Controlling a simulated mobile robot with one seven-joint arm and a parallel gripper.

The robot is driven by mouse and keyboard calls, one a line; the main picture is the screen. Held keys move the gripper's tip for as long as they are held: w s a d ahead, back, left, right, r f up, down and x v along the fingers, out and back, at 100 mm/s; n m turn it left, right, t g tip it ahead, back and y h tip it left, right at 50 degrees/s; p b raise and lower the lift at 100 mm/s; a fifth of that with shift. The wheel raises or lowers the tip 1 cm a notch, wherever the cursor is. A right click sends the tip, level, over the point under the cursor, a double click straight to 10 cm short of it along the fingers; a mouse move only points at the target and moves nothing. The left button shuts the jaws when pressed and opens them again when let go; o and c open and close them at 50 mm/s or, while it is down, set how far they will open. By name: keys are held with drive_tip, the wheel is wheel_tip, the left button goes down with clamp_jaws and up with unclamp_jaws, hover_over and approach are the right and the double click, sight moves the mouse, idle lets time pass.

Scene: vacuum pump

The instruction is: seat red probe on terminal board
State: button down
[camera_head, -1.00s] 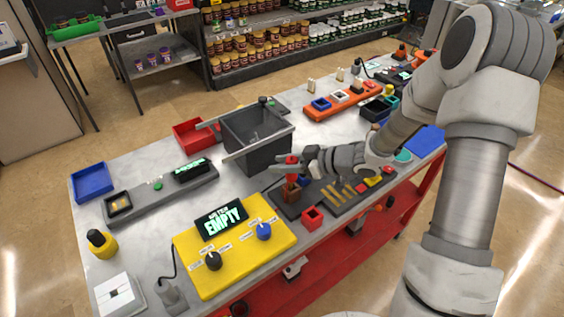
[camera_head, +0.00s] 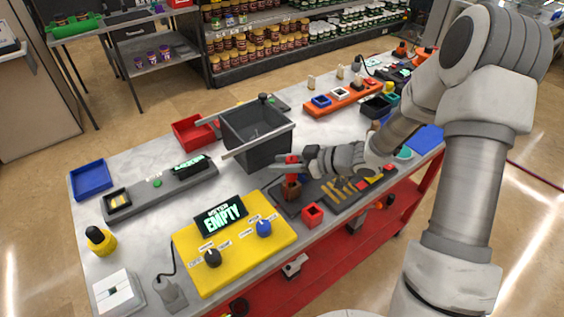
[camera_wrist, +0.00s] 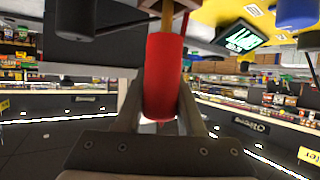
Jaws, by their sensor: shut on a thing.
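My gripper (camera_head: 288,164) is shut on the red probe (camera_head: 292,174), which it holds upright. In the wrist view the red probe (camera_wrist: 165,75) is a red cylinder between the two fingers, with a brass-coloured tip. The tip meets or overlaps a brown block, which shows in the head view as a brown holder (camera_head: 291,191) under the probe. I cannot tell whether the tip sits inside it. To the right is a dark board with brass strips (camera_head: 345,188) and red and yellow parts, probably the terminal board; my arm hides part of it.
A grey bin (camera_head: 262,152) stands close behind my gripper. A red open block (camera_head: 313,214) is at the front right of the holder. The yellow meter panel (camera_head: 232,262), reading EMPTY, lies to the left. Bare table shows between panel and bin.

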drive_tip(key=shift+f+b, duration=0.45)
drive_tip(key=shift+f, duration=0.7)
idle(0.4)
drive_tip(key=shift+c, duration=2.2)
unclamp_jaws()
drive_tip(key=shift+r, duration=0.15)
wheel_tip(320, 180, up, 9)
drive_tip(key=p, duration=0.8)
drive_tip(key=shift+p, duration=0.35)
